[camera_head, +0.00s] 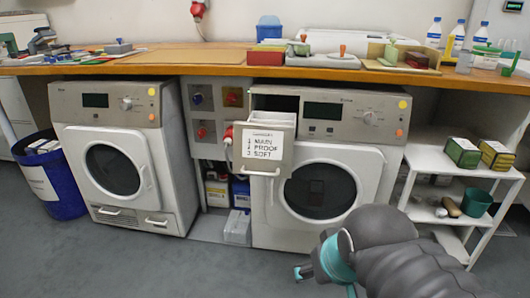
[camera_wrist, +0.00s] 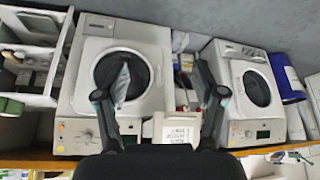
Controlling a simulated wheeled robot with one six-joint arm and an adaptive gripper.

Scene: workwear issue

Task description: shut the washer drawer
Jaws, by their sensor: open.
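The washer drawer (camera_head: 281,158) sticks out from the upper left of the right-hand washer (camera_head: 378,155). In the wrist view, which is upside down, the drawer (camera_wrist: 176,130) shows low between my fingers, partly hidden by the gripper body. The washer (camera_wrist: 78,98) is left of it there. My gripper (camera_head: 320,280) is at the bottom of the head view, below and right of the drawer, apart from it. In the wrist view my gripper (camera_wrist: 158,85) is open, with nothing between its fingers.
A wooden counter (camera_head: 200,70) runs above the machines. Another front-loader (camera_head: 110,150) stands left, beside a blue bin (camera_head: 58,185). White shelves (camera_head: 455,165) with boxes stand right. Bottles and plugs fill the gap between machines. The grey floor (camera_head: 190,270) in front is clear.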

